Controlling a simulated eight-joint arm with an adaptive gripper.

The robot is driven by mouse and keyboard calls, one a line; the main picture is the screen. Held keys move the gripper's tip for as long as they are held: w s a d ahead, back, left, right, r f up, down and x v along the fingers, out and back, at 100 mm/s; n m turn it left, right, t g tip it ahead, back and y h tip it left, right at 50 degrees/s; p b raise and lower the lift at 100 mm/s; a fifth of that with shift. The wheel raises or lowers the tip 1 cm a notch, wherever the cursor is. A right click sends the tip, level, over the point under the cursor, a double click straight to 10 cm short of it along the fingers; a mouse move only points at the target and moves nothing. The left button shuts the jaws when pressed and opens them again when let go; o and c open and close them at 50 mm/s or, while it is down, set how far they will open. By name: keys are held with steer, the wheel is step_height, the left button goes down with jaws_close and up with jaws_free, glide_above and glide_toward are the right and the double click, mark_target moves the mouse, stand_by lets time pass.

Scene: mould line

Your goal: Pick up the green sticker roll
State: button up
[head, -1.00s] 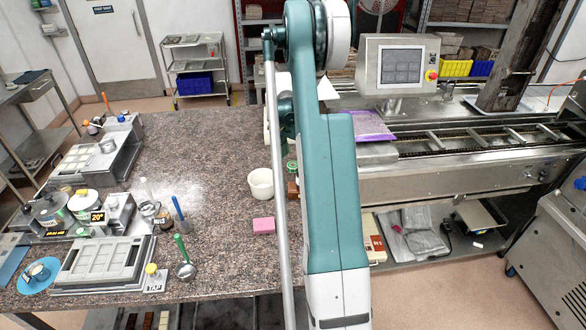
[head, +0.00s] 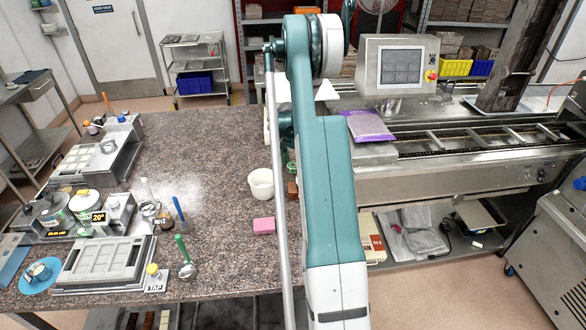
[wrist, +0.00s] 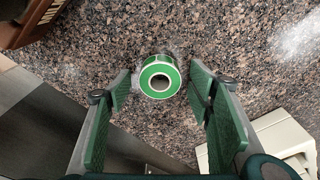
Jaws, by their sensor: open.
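The roll appears centred between the fingertips, and no contact shows. The height of the fingertips above the counter is hard to tell. My arm hides the gripper in the head view.
A white tub (head: 261,183) and a pink block (head: 264,225) stand left of my arm. A brown wooden item (wrist: 30,20) is at the wrist view's upper left, and a cream container (wrist: 285,140) at lower right. The conveyor (head: 450,160) runs to the right.

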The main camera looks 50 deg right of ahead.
stand_by(0.3)
steer(key=c, duration=0.9)
steer(key=shift+r, duration=0.15)
steer(key=shift+c, duration=0.2)
step_height(320, 180, up, 10)
steer(key=shift+b, duration=0.45)
